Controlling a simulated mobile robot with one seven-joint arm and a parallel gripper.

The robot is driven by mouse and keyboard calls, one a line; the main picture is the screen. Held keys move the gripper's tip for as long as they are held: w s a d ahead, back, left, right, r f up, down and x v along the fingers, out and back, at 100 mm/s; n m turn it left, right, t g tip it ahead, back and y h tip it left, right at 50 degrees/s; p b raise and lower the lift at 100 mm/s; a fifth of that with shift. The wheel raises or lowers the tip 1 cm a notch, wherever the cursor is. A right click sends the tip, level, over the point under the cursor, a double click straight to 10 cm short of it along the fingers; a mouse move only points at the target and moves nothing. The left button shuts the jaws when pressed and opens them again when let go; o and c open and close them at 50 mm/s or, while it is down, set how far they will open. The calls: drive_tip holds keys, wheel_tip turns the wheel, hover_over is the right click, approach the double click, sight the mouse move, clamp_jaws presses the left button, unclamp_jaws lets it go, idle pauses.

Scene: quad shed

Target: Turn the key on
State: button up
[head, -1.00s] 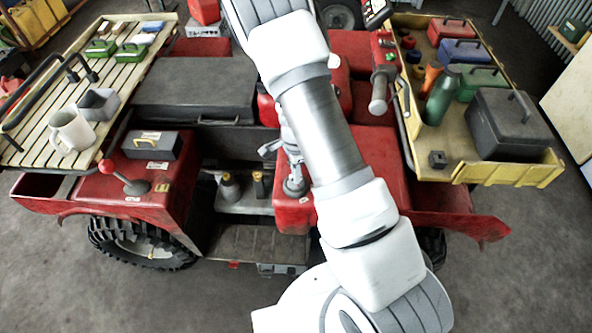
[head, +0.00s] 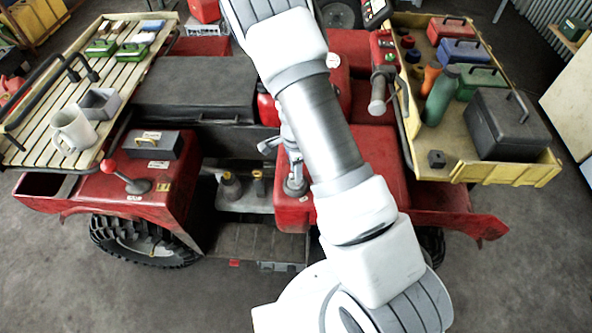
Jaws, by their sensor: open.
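No key can be made out in the head view. The vehicle is a red quad-like machine with a red body (head: 390,160). A small control panel (head: 385,42) with red and green spots sits near the top, right of my arm. My white and grey arm (head: 320,120) rises from the bottom across the middle and leaves at the top. The arm hides the middle of the vehicle.
A slatted rack (head: 30,150) at left carries a mug (head: 73,130) and small boxes. A yellow tray (head: 480,172) at right holds toolboxes and bottles. A red-knobbed lever (head: 109,167) and a grey lever (head: 294,184) stick up. Floor is clear in front.

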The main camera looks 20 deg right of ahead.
drive_tip(key=shift+r+p, duration=2.5)
drive_tip(key=shift+r, duration=1)
